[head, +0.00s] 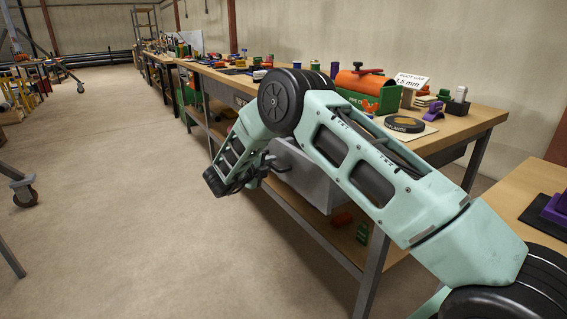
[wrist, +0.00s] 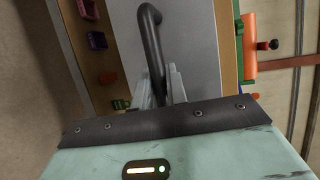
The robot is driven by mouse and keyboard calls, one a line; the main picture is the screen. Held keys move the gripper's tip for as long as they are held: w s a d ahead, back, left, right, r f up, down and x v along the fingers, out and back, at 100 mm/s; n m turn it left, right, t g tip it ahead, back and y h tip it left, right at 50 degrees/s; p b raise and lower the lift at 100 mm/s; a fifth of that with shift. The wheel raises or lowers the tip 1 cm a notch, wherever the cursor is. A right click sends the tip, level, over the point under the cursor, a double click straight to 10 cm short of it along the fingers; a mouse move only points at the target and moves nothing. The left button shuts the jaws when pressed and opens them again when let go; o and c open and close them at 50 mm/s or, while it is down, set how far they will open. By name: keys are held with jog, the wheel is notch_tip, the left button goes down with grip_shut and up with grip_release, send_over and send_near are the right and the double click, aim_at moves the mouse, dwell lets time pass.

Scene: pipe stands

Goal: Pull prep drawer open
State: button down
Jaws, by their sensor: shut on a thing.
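The prep drawer (head: 310,180) is a light grey box under the near workbench's top, partly covered by my arm. How far it stands out is hard to tell. In the wrist view its grey face (wrist: 205,45) fills the upper middle, with a dark curved bar handle (wrist: 153,45) on it. My gripper (head: 266,172) is at the drawer's front in the head view, small and dark against the handle. In the wrist view my gripper (wrist: 160,88) has its pale fingers on either side of the bar's lower part, shut on it.
A lower shelf holds small parts below the drawer. Open floor (head: 130,180) lies left of the bench. A wheeled stand (head: 25,190) is at the far left.

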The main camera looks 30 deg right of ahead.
jog(key=a+b, duration=0.2)
jog(key=a, duration=1.1)
jog(key=shift+s, duration=0.25)
jog(key=shift+a, duration=0.1)
jog(key=c, duration=1.4)
grip_release()
jog(key=p+v, duration=0.1)
jog(key=v, duration=1.6)
jog(key=shift+a, duration=0.1)
